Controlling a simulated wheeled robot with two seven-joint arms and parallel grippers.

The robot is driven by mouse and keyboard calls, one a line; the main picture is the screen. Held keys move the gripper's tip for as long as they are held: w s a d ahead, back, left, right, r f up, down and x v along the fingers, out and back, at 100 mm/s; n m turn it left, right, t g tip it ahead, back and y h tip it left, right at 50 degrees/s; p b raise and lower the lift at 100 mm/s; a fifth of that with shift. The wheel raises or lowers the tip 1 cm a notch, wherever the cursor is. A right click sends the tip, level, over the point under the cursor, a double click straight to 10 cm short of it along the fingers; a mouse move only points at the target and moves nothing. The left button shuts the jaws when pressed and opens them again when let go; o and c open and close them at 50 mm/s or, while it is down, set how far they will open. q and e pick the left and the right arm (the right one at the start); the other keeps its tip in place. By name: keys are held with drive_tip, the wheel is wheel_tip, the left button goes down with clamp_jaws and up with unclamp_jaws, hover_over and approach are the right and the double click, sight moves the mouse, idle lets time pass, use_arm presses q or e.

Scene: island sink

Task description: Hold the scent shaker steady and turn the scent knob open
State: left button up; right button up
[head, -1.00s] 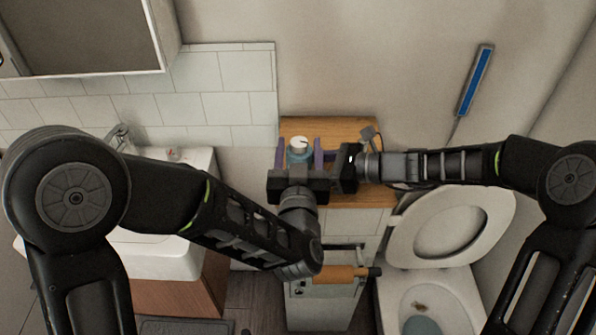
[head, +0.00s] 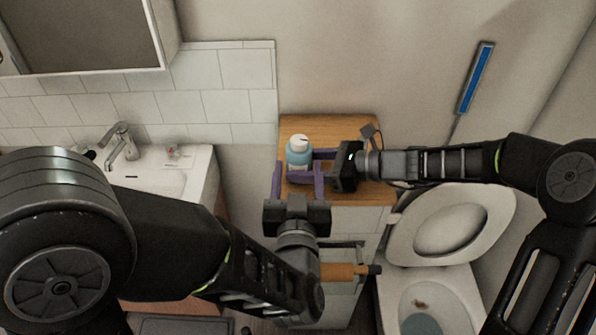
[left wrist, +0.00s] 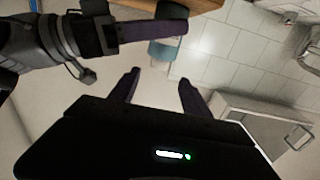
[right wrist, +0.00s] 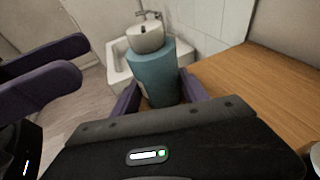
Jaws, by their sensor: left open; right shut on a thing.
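The scent shaker is a blue bottle (head: 299,156) with a white knob (head: 298,140) on top. It stands upright on the wooden cabinet top. My right gripper (head: 314,165) is shut around the bottle's body from the right; in the right wrist view, its purple fingers flank the blue body (right wrist: 153,78) below the knob (right wrist: 145,38). My left gripper (head: 298,175) is open and empty on the near side of the bottle, its fingers pointing toward it. In the left wrist view, a right finger hides part of the bottle (left wrist: 164,50). The knob's exact setting is too small to tell.
The wooden top (head: 345,128) has free room behind the bottle. A sink with a faucet (head: 122,142) is to the left, and a toilet (head: 450,230) to the right. A tiled wall stands behind the sink.

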use_arm(q)
drive_tip(key=shift+w, duration=0.1)
drive_tip(key=w+a+r+m+h, duration=0.1)
drive_tip(key=w+r+m+h, duration=0.4)
drive_tip(key=h, duration=0.3)
drive_tip(key=m+g+h, duration=0.4)
drive_tip(key=g+h, duration=0.1)
drive_tip(key=g, duration=0.1)
approach(299, 143)
drive_tip(key=shift+w+d, duration=0.35)
drive_tip(key=shift+w, duration=0.45)
drive_tip(key=shift+d, duration=0.1)
drive_tip(key=x, duration=1.2)
drive_tip(key=shift+w, duration=0.1)
